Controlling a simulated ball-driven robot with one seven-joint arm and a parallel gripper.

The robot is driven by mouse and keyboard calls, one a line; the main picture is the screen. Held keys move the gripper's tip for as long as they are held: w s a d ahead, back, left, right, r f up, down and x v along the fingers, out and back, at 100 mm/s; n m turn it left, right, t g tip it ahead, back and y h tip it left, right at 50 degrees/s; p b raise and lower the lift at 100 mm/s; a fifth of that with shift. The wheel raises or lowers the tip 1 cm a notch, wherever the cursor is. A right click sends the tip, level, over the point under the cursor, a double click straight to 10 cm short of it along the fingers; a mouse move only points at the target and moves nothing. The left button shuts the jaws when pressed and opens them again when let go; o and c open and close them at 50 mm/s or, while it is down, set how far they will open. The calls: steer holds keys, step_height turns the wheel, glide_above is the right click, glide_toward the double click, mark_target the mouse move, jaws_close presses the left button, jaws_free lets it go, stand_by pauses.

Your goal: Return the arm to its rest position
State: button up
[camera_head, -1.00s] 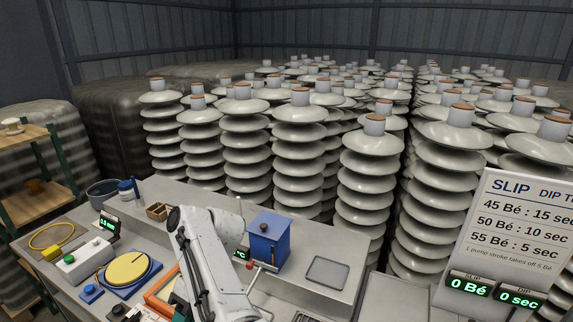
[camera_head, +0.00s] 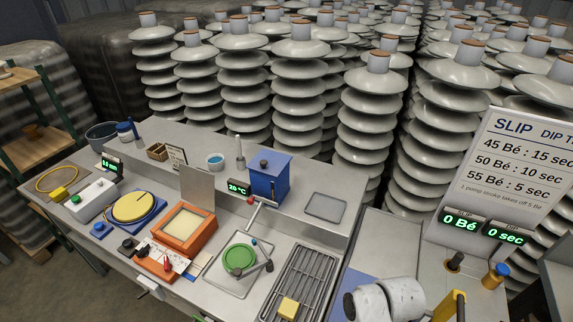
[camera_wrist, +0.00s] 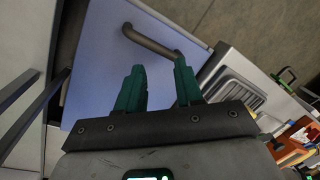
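My gripper (camera_wrist: 160,72) shows in the wrist view with its two green fingers spread apart and nothing held between them. Beyond the fingertips is a blue panel (camera_wrist: 92,70) with a dark curved handle (camera_wrist: 150,41); the handle appears apart from the fingers. In the head view only a white part of my arm (camera_head: 392,298) shows at the bottom right, and my gripper is outside that picture.
The workbench holds an orange-framed box (camera_head: 184,243), a green disc (camera_head: 239,258) on a tray, a wire rack (camera_head: 309,270) with a yellow block, and a blue box (camera_head: 269,181). Insulator stacks (camera_head: 300,75) crowd behind. A slip sign (camera_head: 497,170) stands at right.

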steer(key=s+d+r+m+t+h, duration=0.1)
steer(key=s+d+r+m, duration=0.15)
steer(key=s+d, duration=0.45)
steer(key=s+d+r+m+t+h, duration=0.1)
steer(key=s+d+r+m, duration=0.2)
steer(key=s, duration=0.9)
steer(key=shift+n, duration=0.75)
steer(key=f+b, duration=0.1)
steer(key=f, duration=0.1)
steer(key=f+b, duration=0.1)
steer(key=b, duration=0.1)
steer(key=f+b, duration=0.2)
steer(key=shift+w+d+f, duration=0.15)
steer(key=shift+w+f, duration=0.15)
steer(key=shift+w, duration=0.1)
